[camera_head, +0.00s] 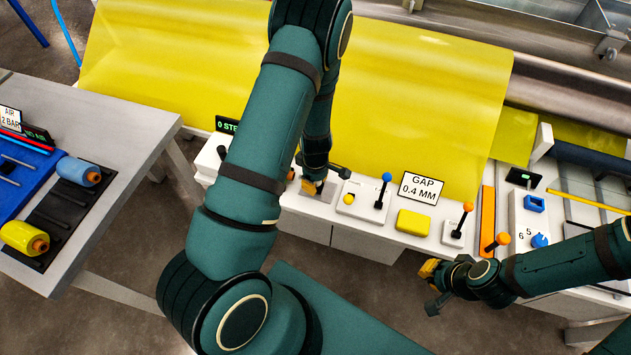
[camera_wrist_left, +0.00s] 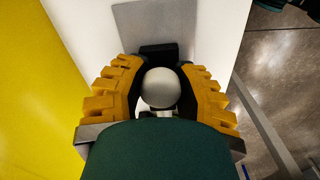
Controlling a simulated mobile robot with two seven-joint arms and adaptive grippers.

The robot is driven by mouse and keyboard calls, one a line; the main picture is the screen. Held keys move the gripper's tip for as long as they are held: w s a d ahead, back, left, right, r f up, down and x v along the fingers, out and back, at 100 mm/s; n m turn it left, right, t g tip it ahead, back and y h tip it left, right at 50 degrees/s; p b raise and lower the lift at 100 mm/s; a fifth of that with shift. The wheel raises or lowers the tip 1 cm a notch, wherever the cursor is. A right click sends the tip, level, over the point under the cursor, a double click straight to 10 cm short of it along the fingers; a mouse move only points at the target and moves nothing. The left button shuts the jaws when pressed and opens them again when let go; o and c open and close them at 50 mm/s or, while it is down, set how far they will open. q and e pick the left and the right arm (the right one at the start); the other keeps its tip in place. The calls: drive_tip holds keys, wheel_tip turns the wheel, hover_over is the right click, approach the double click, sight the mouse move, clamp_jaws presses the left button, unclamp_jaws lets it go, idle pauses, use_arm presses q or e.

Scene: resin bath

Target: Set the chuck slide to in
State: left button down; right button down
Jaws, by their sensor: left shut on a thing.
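My left gripper (camera_head: 313,187) reaches down to the white console (camera_head: 342,225) left of its middle. In the left wrist view its yellow fingers (camera_wrist_left: 158,100) are closed around a pale round knob (camera_wrist_left: 160,88). The knob stands by a small black block (camera_wrist_left: 158,51) on a grey plate (camera_wrist_left: 165,22). No chuck label is readable, so I cannot confirm that this knob is the chuck slide's. Its stem and travel ends are hidden. My right gripper (camera_head: 435,283) hovers in front of the console's right part, apart from the controls; its finger opening is unclear.
Right of my left gripper are a blue-knobbed lever (camera_head: 384,187), a yellow block (camera_head: 412,222), a GAP sign (camera_head: 421,187) and two orange-knobbed levers. A yellow sheet (camera_head: 420,100) hangs behind the console. A grey side table (camera_head: 110,160) stands at left.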

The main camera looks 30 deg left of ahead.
use_arm(q)
drive_tip(key=a, duration=0.4)
drive_tip(key=shift+s, duration=0.4)
drive_tip(key=c, duration=0.6)
unclamp_jaws()
drive_tip(key=shift+r, duration=0.1)
drive_tip(key=shift+c, duration=0.2)
drive_tip(key=shift+r, duration=0.35)
wheel_tip(320, 180, up, 11)
drive_tip(key=shift+r, duration=0.15)
